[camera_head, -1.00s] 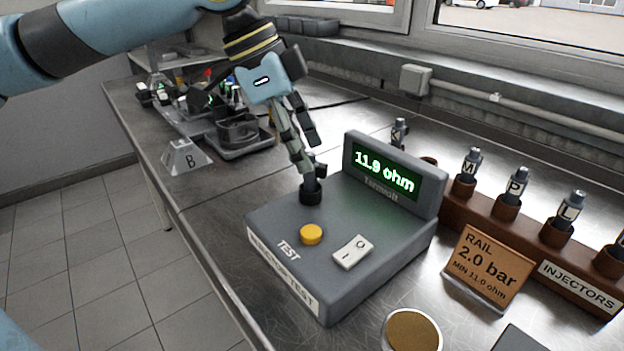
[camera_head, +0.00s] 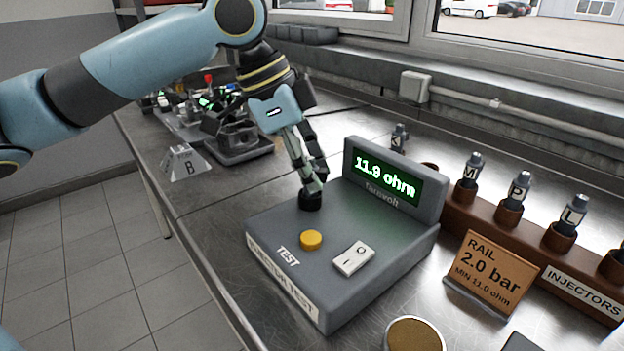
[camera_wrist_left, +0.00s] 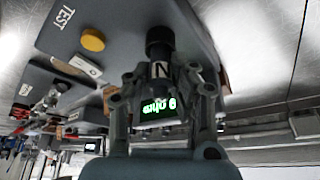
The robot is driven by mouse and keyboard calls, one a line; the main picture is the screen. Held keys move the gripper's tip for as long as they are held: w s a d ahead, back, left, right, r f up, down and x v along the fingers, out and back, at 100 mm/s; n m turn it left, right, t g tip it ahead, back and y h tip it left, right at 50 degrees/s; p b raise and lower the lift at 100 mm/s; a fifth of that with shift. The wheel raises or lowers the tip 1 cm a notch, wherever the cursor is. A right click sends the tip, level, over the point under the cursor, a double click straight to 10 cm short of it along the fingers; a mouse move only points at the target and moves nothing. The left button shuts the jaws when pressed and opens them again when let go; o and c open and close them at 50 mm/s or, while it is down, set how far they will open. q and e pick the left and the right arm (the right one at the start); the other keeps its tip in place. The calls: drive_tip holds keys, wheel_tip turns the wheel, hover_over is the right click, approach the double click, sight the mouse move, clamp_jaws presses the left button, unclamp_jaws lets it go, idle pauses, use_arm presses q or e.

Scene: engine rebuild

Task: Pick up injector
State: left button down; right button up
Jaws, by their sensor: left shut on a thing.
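The injector (camera_wrist_left: 160,69), marked N, stands in the black socket (camera_head: 310,200) on the grey injector tester (camera_head: 270,220). My left gripper (camera_head: 313,182) is lowered over the socket and shut on this injector. In the left wrist view the fingers (camera_wrist_left: 163,90) are on both sides of its body. In the head view the fingers hide most of the injector. The tester's display (camera_head: 386,177) reads 11.9 ohm. My right gripper is not in view.
Injectors M (camera_head: 470,170), P (camera_head: 518,190) and L (camera_head: 570,215) stand in a brown wooden rack (camera_head: 520,250) at right; injector K (camera_head: 399,137) stands behind the tester. A rail sign (camera_head: 487,272) stands before the rack. Tray B (camera_head: 240,152) lies back left.

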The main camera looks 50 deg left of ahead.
sight(322, 168)
use_arm(q)
drive_tip(key=shift+r, duration=0.15)
drive_tip(key=shift+r, duration=0.25)
wheel_tip(322, 168, up, 3)
drive_tip(key=shift+r+p, duration=0.15)
drive_tip(key=shift+p, duration=0.15)
drive_tip(key=d+r+p, duration=0.7)
drive_tip(key=d+p, duration=0.4)
drive_tip(key=p, duration=0.1)
drive_tip(key=shift+w+d, duration=0.2)
drive_tip(key=shift+d, duration=0.15)
drive_tip(key=shift+f, duration=0.1)
